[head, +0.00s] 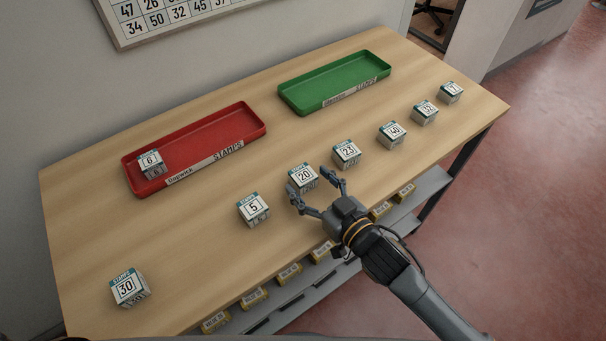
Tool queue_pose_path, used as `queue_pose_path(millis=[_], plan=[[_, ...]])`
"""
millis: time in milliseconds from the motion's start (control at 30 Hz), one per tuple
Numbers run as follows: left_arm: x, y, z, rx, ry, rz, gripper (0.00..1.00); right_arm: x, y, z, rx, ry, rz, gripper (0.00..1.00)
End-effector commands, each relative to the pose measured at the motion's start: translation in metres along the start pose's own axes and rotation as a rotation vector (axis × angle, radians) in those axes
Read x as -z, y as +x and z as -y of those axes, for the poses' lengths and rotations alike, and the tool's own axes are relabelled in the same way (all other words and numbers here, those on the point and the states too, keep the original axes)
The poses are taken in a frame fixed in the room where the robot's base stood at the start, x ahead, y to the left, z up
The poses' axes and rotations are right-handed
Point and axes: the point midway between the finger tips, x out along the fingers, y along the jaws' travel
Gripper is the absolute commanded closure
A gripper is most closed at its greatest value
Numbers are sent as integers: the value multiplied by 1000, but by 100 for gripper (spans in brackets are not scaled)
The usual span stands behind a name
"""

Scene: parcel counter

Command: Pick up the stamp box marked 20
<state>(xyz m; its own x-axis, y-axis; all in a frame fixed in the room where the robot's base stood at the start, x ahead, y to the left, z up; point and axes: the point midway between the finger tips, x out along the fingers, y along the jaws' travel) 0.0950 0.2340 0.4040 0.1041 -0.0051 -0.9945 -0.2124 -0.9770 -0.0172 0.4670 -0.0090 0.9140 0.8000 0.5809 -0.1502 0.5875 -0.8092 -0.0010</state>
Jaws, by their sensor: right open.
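The stamp box marked 20 (303,175) stands on the wooden counter, in a loose row with other stamp boxes. It is a small white and teal box with its number on top. My right gripper (316,187) is open at the near side of this box. One finger is near its left lower edge and the other is to its right, towards the box marked 23 (346,153). I cannot tell whether the fingers touch the box. My left gripper is not in view.
Boxes 5 (253,209) and 30 (128,287) stand to the left; 40 (391,134), 32 (424,112) and another (451,91) stand right. A red tray (215,131) holds box 6 (151,164). A green tray (335,82) is empty. Yellow-labelled items (254,297) sit on a shelf below.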

Motion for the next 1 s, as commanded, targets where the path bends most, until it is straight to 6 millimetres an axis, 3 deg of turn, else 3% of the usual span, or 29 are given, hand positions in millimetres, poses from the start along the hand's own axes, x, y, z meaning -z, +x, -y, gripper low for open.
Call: queue_pose_path(millis=[100, 367, 667, 1000], plan=[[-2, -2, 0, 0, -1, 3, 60, 1, 12, 0, 0, -1, -1, 28], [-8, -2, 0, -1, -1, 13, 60, 0, 14, 0, 1, -1, 0, 28], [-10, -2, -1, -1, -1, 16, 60, 0, 14, 0, 0, -1, 0, 87], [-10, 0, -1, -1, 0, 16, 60, 0, 14, 0, 1, 0, -1, 88]])
